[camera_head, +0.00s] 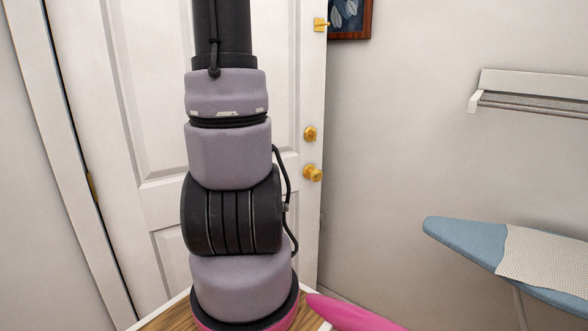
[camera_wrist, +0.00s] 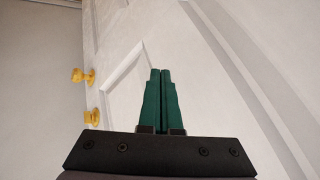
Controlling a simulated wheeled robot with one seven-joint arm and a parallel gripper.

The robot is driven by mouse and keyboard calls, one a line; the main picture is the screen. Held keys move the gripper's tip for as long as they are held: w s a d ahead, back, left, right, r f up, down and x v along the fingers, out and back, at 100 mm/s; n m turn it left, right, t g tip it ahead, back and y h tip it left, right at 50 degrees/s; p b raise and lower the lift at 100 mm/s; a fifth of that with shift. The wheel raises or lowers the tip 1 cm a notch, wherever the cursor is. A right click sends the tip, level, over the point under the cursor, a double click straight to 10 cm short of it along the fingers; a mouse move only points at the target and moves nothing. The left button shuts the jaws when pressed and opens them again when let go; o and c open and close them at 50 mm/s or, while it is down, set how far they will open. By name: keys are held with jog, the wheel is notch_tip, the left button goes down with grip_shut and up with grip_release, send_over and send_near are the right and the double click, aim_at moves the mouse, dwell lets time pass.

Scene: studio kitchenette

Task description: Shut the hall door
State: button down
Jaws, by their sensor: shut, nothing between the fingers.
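The hall door (camera_head: 155,120) is white and panelled and stands upright behind my arm in the head view. A gold hinge shows at its left side. A gold door knob (camera_head: 313,172) and a gold lock (camera_head: 310,134) sit near its right edge. No frame shows beside that edge, only wall; I cannot tell how far the door stands open. In the wrist view the door (camera_wrist: 205,75) fills the middle, with the gold fittings at left. My gripper (camera_wrist: 160,72) has its green fingers together and empty, pointing toward the door face; contact cannot be told.
A blue ironing board (camera_head: 465,240) with a pale cloth stands at right. A white wall shelf (camera_head: 530,95) and a framed picture (camera_head: 350,18) are on the wall. A white door frame (camera_head: 50,120) runs along the left.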

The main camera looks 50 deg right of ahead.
jog(key=s+d+f+m+g+h, duration=0.1)
jog(key=s+d+f+m, duration=0.1)
jog(key=s+d+f, duration=0.3)
jog(key=d+f+m, duration=0.1)
jog(key=d+f, duration=0.1)
jog(key=d, duration=0.4)
jog(key=m+h, duration=0.1)
jog(key=m, duration=0.2)
send_near(296, 168)
jog(key=shift+g, duration=0.4)
jog(key=f, duration=0.2)
jog(key=d+f, duration=0.1)
jog(key=f, duration=0.1)
jog(key=w+f, duration=0.1)
jog(key=f, duration=0.1)
jog(key=shift+d+f, duration=0.1)
jog(key=shift+d, duration=0.3)
jog(key=shift+w+d, duration=0.2)
jog(key=shift+w, duration=0.05)
jog(key=shift+w+d, duration=0.1)
jog(key=shift+w, duration=0.15)
